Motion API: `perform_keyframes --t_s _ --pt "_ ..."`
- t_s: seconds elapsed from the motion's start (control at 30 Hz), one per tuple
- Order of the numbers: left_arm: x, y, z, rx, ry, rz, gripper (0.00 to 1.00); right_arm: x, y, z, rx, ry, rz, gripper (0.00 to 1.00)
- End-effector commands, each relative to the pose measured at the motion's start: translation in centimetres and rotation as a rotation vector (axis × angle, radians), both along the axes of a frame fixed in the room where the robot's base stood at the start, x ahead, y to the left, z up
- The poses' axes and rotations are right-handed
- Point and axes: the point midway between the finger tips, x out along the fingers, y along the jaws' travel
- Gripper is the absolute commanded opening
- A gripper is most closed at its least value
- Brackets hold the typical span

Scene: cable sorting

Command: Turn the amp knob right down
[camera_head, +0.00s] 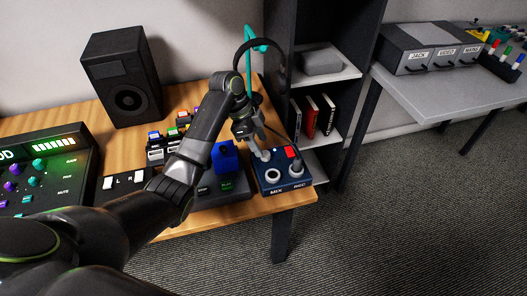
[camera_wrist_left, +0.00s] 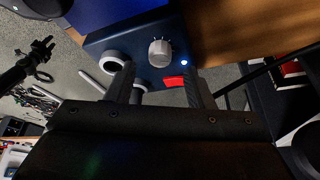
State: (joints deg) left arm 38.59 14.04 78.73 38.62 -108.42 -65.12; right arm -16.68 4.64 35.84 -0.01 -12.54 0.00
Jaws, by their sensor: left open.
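The amp is a dark blue box (camera_head: 285,183) at the right end of the wooden table. Its grey knob (camera_wrist_left: 160,53), with tick marks around it, shows in the wrist view; in the head view my gripper largely hides it. A red switch (camera_head: 291,152) and white-ringed sockets (camera_head: 272,176) are on the same face. My left gripper (camera_head: 262,157) is open and points down at the amp. In the wrist view its fingers (camera_wrist_left: 158,78) are apart, with the knob just beyond the gap between them. My right gripper (camera_wrist_left: 43,47) appears small at the left of the wrist view.
A blue block on a dark unit (camera_head: 226,185) stands just left of the amp. A mixer (camera_head: 45,165), a speaker (camera_head: 122,78) and small coloured items are farther left. A bookshelf (camera_head: 320,92) stands behind on the right. A small light (camera_wrist_left: 184,63) glows beside the knob.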

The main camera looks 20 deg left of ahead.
Motion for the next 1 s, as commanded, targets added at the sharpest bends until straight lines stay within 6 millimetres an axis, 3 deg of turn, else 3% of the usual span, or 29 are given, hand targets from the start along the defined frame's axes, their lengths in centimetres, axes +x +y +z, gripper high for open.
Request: perform_keyframes --t_s 0.23,0.63,1.0 --pt "0.1 -1.3 -3.1 0.000 0.002 -0.001 0.48 -1.0 0.1 -0.1 0.002 0.014 -0.003 0.36" --pt "0.2 -1.5 -3.7 0.001 0.000 0.000 0.48 -1.3 0.2 -0.2 0.002 0.019 -0.005 0.36" --pt "0.2 -1.5 -3.7 0.001 0.000 0.000 0.03 -1.1 0.2 -0.2 0.002 0.017 -0.003 0.36"
